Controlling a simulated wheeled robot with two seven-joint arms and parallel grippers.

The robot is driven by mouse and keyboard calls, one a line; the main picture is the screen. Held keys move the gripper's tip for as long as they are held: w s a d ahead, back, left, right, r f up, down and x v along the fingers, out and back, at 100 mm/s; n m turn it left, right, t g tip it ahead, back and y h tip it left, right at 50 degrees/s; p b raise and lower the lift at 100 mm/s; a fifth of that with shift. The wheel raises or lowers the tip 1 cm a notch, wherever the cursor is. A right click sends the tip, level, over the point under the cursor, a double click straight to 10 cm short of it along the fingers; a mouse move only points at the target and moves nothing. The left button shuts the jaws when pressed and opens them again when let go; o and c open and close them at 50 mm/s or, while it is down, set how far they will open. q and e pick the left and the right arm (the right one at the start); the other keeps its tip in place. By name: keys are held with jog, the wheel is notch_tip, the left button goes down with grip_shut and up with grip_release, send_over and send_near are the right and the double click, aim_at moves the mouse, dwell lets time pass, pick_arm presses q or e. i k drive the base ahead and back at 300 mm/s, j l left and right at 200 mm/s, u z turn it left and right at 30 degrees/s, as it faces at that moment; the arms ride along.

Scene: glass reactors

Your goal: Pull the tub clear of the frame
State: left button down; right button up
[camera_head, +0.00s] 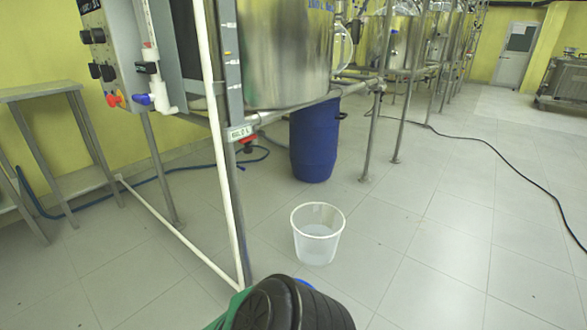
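A translucent white tub (318,246) stands upright on the tiled floor near the middle of the head view. It is open at the top and its inside looks pale. The metal frame (232,190) carries a large steel vessel (290,60) above and behind the tub. The tub is to the right of the frame's near leg and in front of its open side. It appears just outside the line between the near leg and the right leg (374,130), with a visible gap to both legs. Neither of my grippers is in view.
A blue barrel (314,145) stands behind the tub, under the vessel. A dark rounded object (292,306) with green and blue beside it fills the bottom edge. A low rail (180,236) runs left. A black cable (500,160) crosses the otherwise clear floor at right.

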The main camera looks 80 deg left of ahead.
aim_at(317, 226)
jog(key=i+j+u, duration=0.2)
jog(key=i+u, duration=1.1)
jog(key=i+l+u, duration=0.3)
jog(key=u, duration=0.15)
jog(key=i+l, duration=0.05)
jog(key=i, duration=0.05)
